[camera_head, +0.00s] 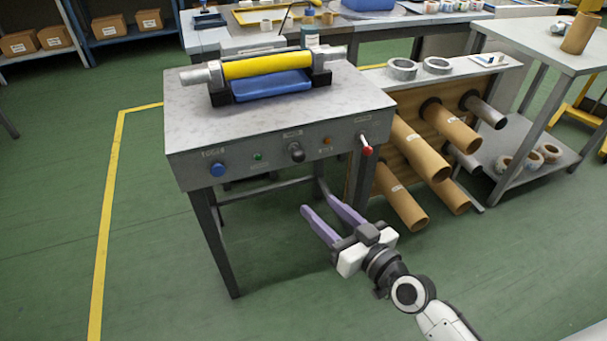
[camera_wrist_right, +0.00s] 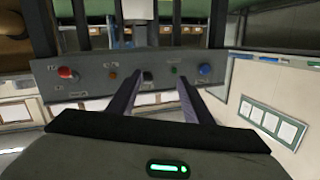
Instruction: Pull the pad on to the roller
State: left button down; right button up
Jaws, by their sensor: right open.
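A yellow roller (camera_head: 262,65) with grey metal ends lies across black supports on top of the grey machine table (camera_head: 190,131). A blue pad (camera_head: 272,86) sits along the front of the roller, low between the supports. Whether the pad touches the roller is hard to tell. My right gripper (camera_head: 320,204) has purple fingers spread apart and empty. It is in front of and below the machine's control panel, well away from the pad. In the right wrist view the open fingers (camera_wrist_right: 160,80) point toward the panel. My left gripper is not in view.
Brown cardboard tubes (camera_head: 422,150) stick out of a rack at the right. Another grey table (camera_head: 550,47) stands beyond. Green floor is clear at the left.

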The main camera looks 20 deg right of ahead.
aim_at(303, 160)
jog(key=shift+m+t+h, duration=0.3)
jog(key=shift+m+t, duration=0.1)
jog(key=shift+t, duration=0.4)
jog(key=w+r, duration=0.1)
jog(key=w, duration=0.3)
jog(key=w+r, duration=0.1)
jog(key=w, duration=0.3)
jog(key=w+r, duration=0.1)
jog(key=w, duration=0.4)
jog(key=shift+b, duration=0.3)
